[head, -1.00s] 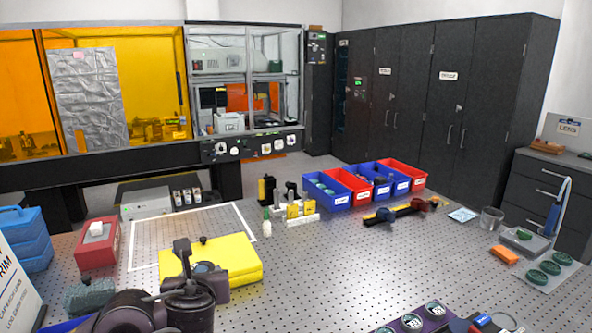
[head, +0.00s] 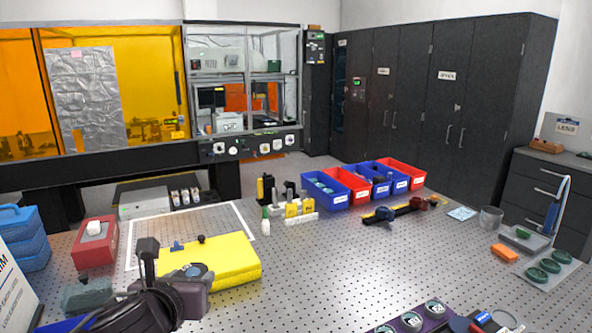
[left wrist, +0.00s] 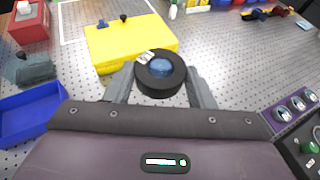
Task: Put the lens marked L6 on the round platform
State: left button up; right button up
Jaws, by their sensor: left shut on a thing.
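My left gripper (head: 193,276) is shut on a dark, ring-shaped lens (left wrist: 160,72) with bluish glass. The wrist view shows one grey finger on each side of the ring. A small white label sits on its rim, too small to read, so I cannot tell whether it says L6. In the head view the lens (head: 195,270) shows in front of the yellow case's near side, partly hidden by my gripper. I cannot make out a round platform in either view. My right gripper is not in view.
A yellow case (head: 228,262) lies just beyond the lens. A blue tray (left wrist: 30,118) is at left in the wrist view. A purple holder (head: 412,320) with several round lenses stands at the front right. Red and blue bins (head: 342,203) stand farther back. The perforated table's middle is clear.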

pick_arm(q)
jog(key=shift+a, duration=0.25)
jog(key=shift+d, duration=0.1)
dwell(0.4)
jog(key=shift+w+d+f, duration=0.25)
jog(key=shift+w+f, duration=0.05)
jog(key=shift+w, duration=0.1)
jog(key=w+a+f+n+g+y+p, duration=0.2)
jog(key=w+f+n+y, duration=0.5)
jog(key=w+y, duration=0.1)
jog(key=w+a+r+n+g+y+p, duration=0.1)
jog(key=a+n+g+y, duration=0.3)
jog(key=a, duration=0.6)
jog(key=shift+w+n+g, duration=0.5)
jog(key=shift+n, duration=0.1)
